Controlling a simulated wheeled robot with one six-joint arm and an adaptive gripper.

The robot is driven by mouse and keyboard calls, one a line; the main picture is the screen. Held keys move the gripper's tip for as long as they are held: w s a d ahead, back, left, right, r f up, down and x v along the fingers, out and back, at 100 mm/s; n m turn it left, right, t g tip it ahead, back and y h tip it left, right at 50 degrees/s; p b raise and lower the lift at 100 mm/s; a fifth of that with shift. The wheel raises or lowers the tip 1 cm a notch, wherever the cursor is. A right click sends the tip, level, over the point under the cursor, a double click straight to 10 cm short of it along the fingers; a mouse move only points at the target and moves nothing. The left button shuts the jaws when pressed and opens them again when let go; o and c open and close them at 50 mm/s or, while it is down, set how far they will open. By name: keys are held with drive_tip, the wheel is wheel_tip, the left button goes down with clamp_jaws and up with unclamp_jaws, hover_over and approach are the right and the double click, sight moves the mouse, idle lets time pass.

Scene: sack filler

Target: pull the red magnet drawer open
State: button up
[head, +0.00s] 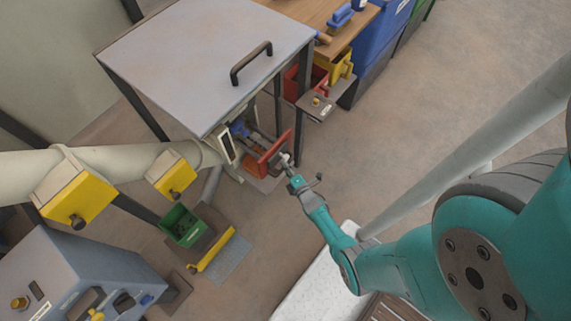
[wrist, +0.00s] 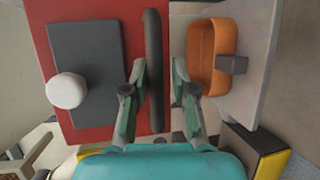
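The red drawer front (head: 268,153) is low on the cabinet under the grey lid in the head view. In the wrist view the red front (wrist: 88,12) fills the left half, with a dark grey plate (wrist: 92,48), a white round knob (wrist: 66,91) and a long black bar handle (wrist: 153,30). My gripper (head: 286,160) is at the drawer front. In the wrist view its fingers (wrist: 158,68) stand on either side of the handle, with a visible gap on the right. Whether the left finger touches the handle is unclear.
An orange tray (wrist: 201,50) is right of the handle in the wrist view. In the head view, a green bin (head: 183,226) and a yellow bar (head: 216,250) are at lower left. A small grey shelf (head: 316,106) juts out behind my gripper. The floor to the right is clear.

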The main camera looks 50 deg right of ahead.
drive_tip(key=shift+r, duration=0.1)
drive_tip(key=v, duration=1.1)
drive_tip(key=shift+s+a, duration=0.2)
drive_tip(key=shift+s, duration=0.15)
